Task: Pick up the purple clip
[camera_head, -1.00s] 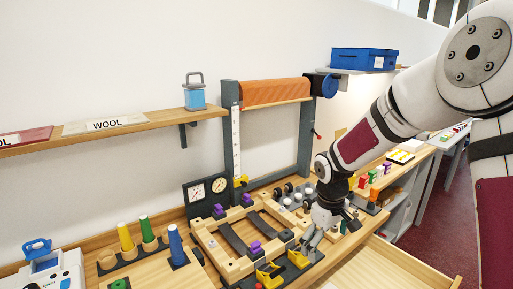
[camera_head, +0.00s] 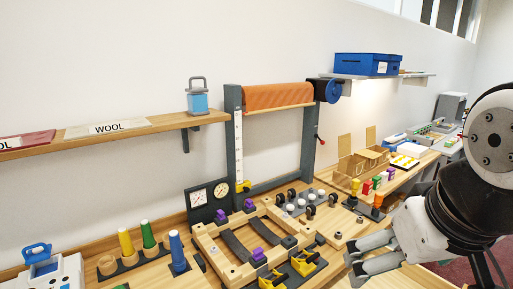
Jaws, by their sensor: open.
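Three purple clips show on the wooden frame fixture (camera_head: 208,243). One clip (camera_head: 249,204) is at its far edge, another clip (camera_head: 221,215) is at its far left corner, and a third clip (camera_head: 258,254) is on its near side. I cannot tell which one the task means. My gripper (camera_head: 357,262) is at the lower right, open, with its two fingers pointing left. It appears empty and is apart from the clips, to the right of the fixture.
Yellow clamps (camera_head: 303,263) stand at the fixture's near right. Wheeled pieces with white knobs (camera_head: 301,203) lie behind it. Colored cones (camera_head: 178,251) stand to the left. An upright frame with an orange roll (camera_head: 275,94) rises behind. A cardboard box (camera_head: 362,163) is at the right.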

